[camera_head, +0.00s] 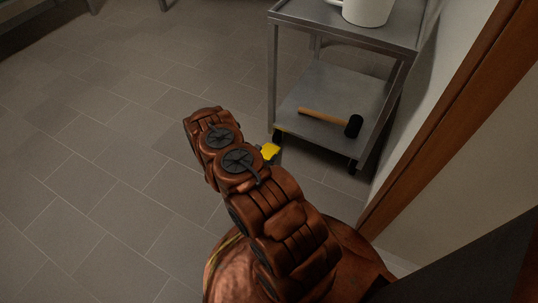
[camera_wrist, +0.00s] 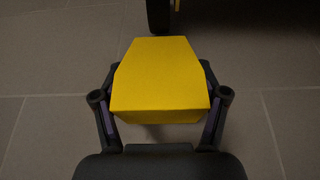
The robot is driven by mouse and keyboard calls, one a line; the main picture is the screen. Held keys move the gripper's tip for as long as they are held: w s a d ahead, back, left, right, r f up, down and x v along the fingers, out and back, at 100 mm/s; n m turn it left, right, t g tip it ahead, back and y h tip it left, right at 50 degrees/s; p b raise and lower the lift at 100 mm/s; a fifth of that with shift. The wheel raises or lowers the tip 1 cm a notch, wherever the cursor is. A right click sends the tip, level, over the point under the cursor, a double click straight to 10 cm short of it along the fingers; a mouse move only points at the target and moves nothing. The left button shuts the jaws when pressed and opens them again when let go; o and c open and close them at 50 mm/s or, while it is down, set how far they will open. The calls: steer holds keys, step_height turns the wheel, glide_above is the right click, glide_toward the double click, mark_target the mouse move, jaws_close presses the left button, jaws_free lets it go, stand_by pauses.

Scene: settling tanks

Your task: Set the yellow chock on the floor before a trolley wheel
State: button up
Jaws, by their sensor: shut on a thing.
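The yellow chock (camera_wrist: 160,78) is held between the two fingers of my gripper (camera_wrist: 160,105) in the wrist view, with the floor around it. In the head view a small part of the chock (camera_head: 269,151) shows past my arm, close to the front left wheel of the trolley (camera_head: 345,108). That dark wheel (camera_wrist: 158,14) shows at the top of the wrist view, just beyond the chock. I cannot tell whether the chock touches the floor or the wheel. My arm hides most of the gripper in the head view.
A mallet (camera_head: 332,119) with a wooden handle lies on the trolley's lower shelf. A white jug (camera_head: 367,10) stands on the top shelf. A wall with brown wood trim (camera_head: 455,115) is close on the right. The tiled floor (camera_head: 95,150) at left is clear.

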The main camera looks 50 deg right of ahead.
mark_target(269, 152)
steer(key=b+x, duration=0.1)
steer(key=x, duration=0.1)
steer(key=b+x, duration=0.1)
steer(key=x, duration=0.1)
steer(key=shift+s+a+f, duration=0.1)
steer(key=shift+f, duration=0.25)
steer(key=o, duration=1.4)
steer(key=shift+a, duration=0.1)
